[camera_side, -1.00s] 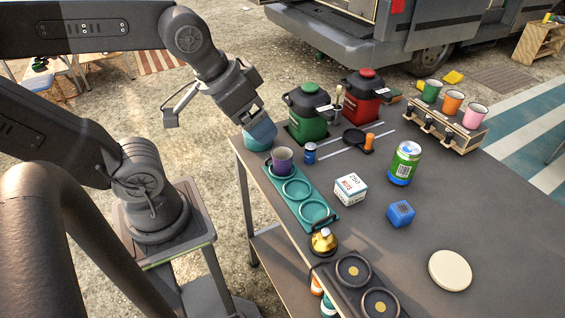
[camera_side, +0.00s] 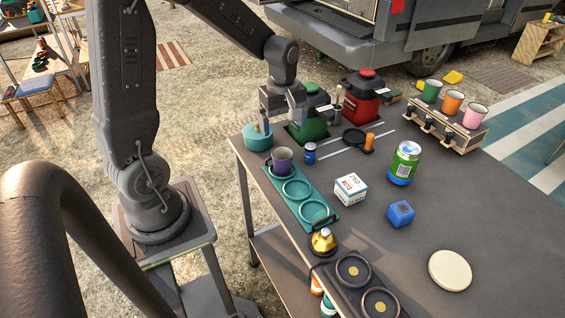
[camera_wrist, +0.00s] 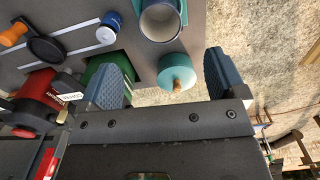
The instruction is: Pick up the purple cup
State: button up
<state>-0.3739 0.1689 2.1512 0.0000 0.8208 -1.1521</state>
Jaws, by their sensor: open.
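The purple cup (camera_side: 282,160) stands upright in the far ring of the teal tray (camera_side: 322,226) near the table's left edge. In the wrist view the cup (camera_wrist: 161,22) shows at the top, its open mouth facing the camera. My gripper (camera_side: 283,115) is open and empty above the table's far left corner, beyond the cup. In the wrist view its two fingers (camera_wrist: 160,82) stand wide apart, with the teal lidded pot (camera_wrist: 176,72) between them in the picture. That pot (camera_side: 257,138) sits at the table corner, apart from the cup.
A green jug (camera_side: 312,128) and a red jug (camera_side: 362,98) stand behind the cup. A small blue jar (camera_side: 310,153) is right beside it. A white box (camera_side: 350,188), a green can (camera_side: 404,163) and a blue cube (camera_side: 400,214) stand to the right. The table's right front is mostly clear.

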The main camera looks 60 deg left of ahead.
aim_at(282, 162)
notch_tip(282, 162, down, 14)
jog(key=shift+r, duration=0.25)
jog(key=c, duration=1)
